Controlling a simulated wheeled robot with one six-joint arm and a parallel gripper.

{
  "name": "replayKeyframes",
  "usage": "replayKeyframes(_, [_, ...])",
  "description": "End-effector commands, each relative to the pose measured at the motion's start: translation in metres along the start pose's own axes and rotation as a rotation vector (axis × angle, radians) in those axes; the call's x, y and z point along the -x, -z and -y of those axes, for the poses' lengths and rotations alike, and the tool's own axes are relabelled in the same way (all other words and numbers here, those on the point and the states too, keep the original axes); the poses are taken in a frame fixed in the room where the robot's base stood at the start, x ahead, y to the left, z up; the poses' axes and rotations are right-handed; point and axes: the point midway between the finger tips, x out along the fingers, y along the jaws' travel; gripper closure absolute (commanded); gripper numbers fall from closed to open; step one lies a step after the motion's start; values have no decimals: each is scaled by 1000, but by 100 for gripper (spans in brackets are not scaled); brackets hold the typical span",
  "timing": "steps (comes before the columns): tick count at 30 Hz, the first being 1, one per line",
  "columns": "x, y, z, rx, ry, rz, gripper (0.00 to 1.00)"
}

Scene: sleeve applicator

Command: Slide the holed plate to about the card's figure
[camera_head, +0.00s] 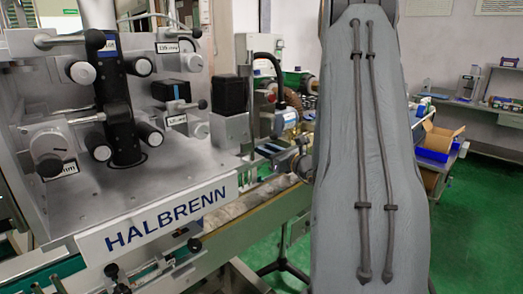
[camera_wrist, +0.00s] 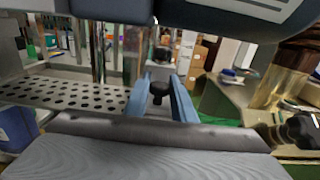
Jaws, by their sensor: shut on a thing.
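The holed plate (camera_wrist: 70,95) is a flat metal sheet with rows of round dark holes, at the left of the wrist view; I cannot make it out in the head view. My gripper (camera_wrist: 159,84) shows two blue-grey fingers in the middle of the wrist view. They are shut on a small black knob (camera_wrist: 158,93), just right of the plate's end. How the knob joins the plate is hidden. Small white cards (camera_head: 168,47) with dark figures are on the machine in the head view, too small to read surely.
The HALBRENN machine (camera_head: 155,217) fills the left of the head view, with a black column (camera_head: 117,100) and several knobs. A conveyor (camera_head: 262,217) runs beside it. My grey-covered arm hides much of the right. Green floor (camera_head: 470,220) is open at far right.

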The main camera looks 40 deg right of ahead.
Motion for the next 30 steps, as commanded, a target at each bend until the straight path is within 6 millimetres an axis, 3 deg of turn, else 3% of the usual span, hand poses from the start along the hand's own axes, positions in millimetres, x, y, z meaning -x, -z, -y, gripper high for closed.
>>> replayKeyframes(11, [0, 5, 0, -2, 1, -3, 100])
replayKeyframes(12, [0, 5, 0, -2, 1, -3, 70])
replayKeyframes(14, [0, 4, 0, -2, 1, -3, 60])
replayKeyframes(24, [3, 4, 0, -1, 1, -2, 60])
replayKeyframes(30, [28, 5, 1, -1, 3, -2, 60])
